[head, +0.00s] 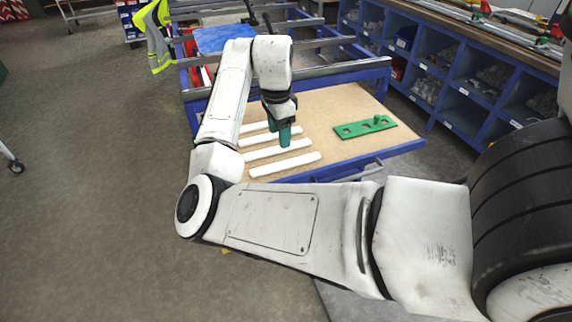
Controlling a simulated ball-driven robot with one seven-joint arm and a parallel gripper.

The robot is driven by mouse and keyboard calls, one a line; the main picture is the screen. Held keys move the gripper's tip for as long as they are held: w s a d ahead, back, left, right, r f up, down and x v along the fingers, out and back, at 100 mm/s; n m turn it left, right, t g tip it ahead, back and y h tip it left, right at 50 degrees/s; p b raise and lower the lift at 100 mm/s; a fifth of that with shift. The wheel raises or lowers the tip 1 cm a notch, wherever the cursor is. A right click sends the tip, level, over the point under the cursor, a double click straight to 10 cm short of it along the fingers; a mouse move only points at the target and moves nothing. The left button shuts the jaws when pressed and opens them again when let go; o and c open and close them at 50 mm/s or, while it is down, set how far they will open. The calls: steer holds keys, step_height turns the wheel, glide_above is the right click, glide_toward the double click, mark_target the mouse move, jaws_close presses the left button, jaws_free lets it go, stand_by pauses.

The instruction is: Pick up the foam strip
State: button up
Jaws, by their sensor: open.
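Several white foam strips lie roughly parallel on the tan board top of a blue-framed table. The nearest foam strip (285,165) lies in full view, and a second foam strip (265,152) lies just behind it. Farther strips (257,127) are partly hidden by my arm and gripper. My gripper (279,137) points down over the strips, with green fingers that look empty. Its fingertips are close above or between the strips; I cannot tell the exact height or whether they touch one.
A green plate with holes and a knob (365,128) lies on the right of the table (396,152). Blue shelving with bins (465,75) stands behind at right. A yellow vest (155,35) hangs at back left.

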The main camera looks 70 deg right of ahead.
mark_target(277, 165)
steer(key=shift+m+y, duration=0.4)
steer(key=shift+m, duration=0.1)
steer(key=f, duration=1)
steer(key=shift+w+a+f, duration=0.2)
steer(key=shift+w+a, duration=0.1)
steer(key=shift+w, duration=0.05)
jaws_close()
steer(key=shift+r, duration=0.1)
